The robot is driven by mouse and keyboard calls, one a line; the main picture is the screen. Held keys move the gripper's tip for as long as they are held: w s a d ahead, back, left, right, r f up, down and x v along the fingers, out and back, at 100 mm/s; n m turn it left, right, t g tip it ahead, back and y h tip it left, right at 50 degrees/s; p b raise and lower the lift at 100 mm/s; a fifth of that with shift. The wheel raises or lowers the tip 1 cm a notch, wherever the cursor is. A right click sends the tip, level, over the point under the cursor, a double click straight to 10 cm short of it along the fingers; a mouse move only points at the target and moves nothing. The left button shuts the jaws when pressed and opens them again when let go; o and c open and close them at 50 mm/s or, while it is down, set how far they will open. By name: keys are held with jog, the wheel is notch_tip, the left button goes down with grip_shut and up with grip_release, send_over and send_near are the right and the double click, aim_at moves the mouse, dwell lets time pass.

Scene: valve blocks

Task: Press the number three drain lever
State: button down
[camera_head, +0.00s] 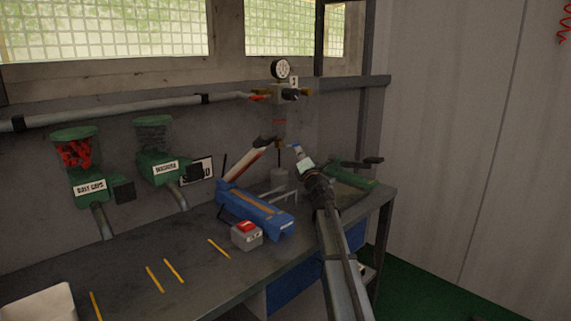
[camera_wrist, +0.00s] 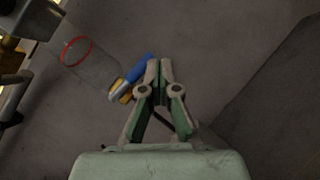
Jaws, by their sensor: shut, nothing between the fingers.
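The valve block (camera_head: 283,93) is fixed to the wall under a round gauge, with a small plate on it that seems to read 3. A clear bowl (camera_wrist: 92,68) with a red ring hangs below the block. At the bowl's end, the wrist view shows a brass-coloured fitting (camera_wrist: 119,92) and a blue drain lever (camera_wrist: 139,71). The lever also shows as a small blue spot in the head view (camera_head: 293,146). My gripper (camera_wrist: 159,63) is shut and empty. Its fingertips are just right of the lever in the wrist view; I cannot tell whether they touch.
A blue bench tool (camera_head: 255,212) and a grey box with a red button (camera_head: 246,235) are on the workbench (camera_head: 130,268) below. A grey pipe (camera_head: 130,112) runs along the wall to the block. Green bins (camera_head: 90,185) hang at left. The wall right of my gripper is clear.

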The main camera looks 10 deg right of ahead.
jog(key=shift+s, duration=0.1)
dwell(0.4)
jog(key=v, duration=0.7)
jog(key=shift+s, duration=0.15)
jog(key=shift+f, duration=0.1)
